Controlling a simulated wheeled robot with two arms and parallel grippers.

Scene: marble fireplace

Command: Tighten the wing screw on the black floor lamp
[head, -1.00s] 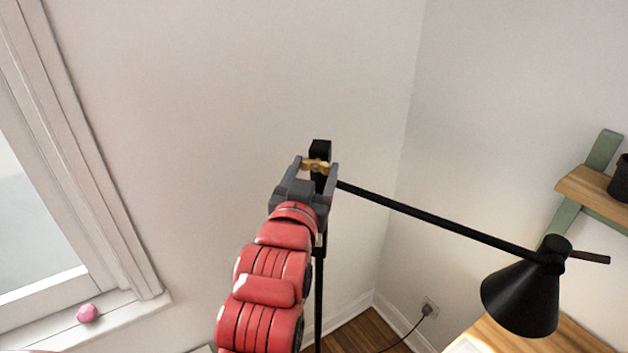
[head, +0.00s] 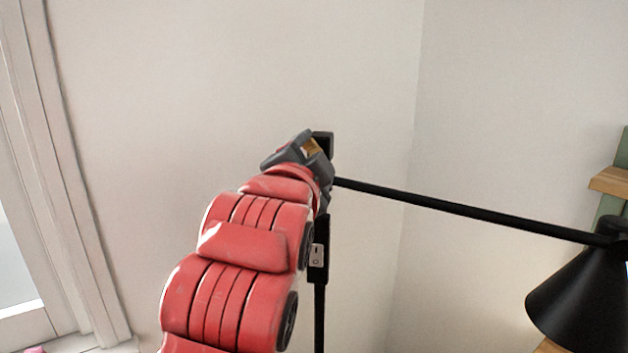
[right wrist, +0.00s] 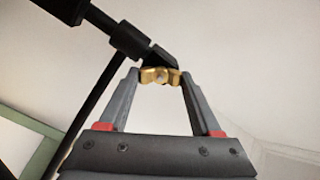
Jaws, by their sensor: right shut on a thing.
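The black floor lamp stands in front of me, with its black arm (head: 460,209) running right to a cone shade (head: 585,300) that is cut off at the picture edge. A small brass wing screw (head: 310,146) sits at the joint on top of the pole. In the right wrist view the wing screw (right wrist: 152,76) lies between the fingertips. My right gripper (head: 315,151) is shut on it and tilted; it also shows in the right wrist view (right wrist: 161,78). The gripper partly hides the screw and joint in the head view. My left gripper is not in view.
A switch (head: 317,256) sits on the lamp pole below the joint. A window frame (head: 75,170) is at the left, with a pink object (head: 36,350) cut off below. A wooden shelf (head: 610,182) is at the right edge. The wall behind is bare.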

